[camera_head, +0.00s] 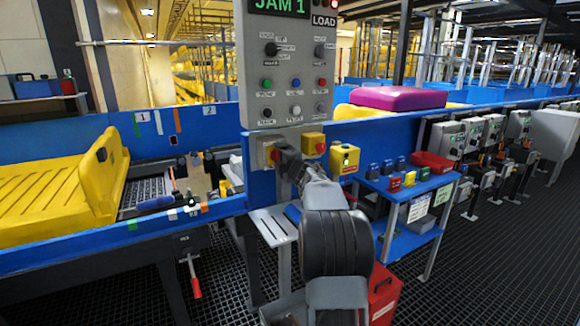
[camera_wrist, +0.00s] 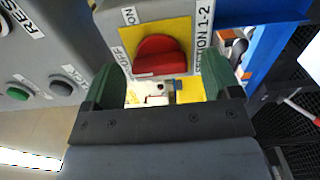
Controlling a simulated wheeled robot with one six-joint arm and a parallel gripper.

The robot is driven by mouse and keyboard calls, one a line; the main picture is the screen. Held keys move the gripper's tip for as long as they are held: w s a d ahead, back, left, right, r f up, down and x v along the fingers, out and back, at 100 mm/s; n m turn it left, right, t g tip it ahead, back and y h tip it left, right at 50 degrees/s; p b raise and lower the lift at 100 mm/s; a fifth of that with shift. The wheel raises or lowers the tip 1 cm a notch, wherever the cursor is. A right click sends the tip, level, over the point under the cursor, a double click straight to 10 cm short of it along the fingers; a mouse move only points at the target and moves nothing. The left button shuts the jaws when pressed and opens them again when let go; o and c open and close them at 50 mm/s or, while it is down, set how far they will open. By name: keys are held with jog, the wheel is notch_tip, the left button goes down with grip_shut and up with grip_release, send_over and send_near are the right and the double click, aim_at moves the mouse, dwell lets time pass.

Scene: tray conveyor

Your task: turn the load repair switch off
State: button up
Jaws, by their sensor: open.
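A red rotary knob (camera_wrist: 160,56) sits on a yellow plate (camera_wrist: 178,31) in the wrist view. Labels ON and OFF stand beside the plate, and SECTION 1-2 runs along its right side. I read no load repair label there, and I cannot tell which mark the knob points to. My gripper (camera_wrist: 163,78) is open, with one green finger on each side of the knob; contact is unclear. In the head view, my gripper (camera_head: 284,158) is at the grey switch box (camera_head: 256,152) under the JAM 1 panel and partly hides its knob.
The button panel (camera_head: 291,75) stands just above. A second yellow switch box (camera_head: 314,145) and a yellow box (camera_head: 344,158) are close on the right. A yellow tray (camera_head: 103,185) is at left.

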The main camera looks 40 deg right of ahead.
jog(key=s+a, duration=0.1)
jog(key=s, duration=1.1)
jog(key=shift+s+a, duration=0.35)
jog(key=shift+a, duration=0.05)
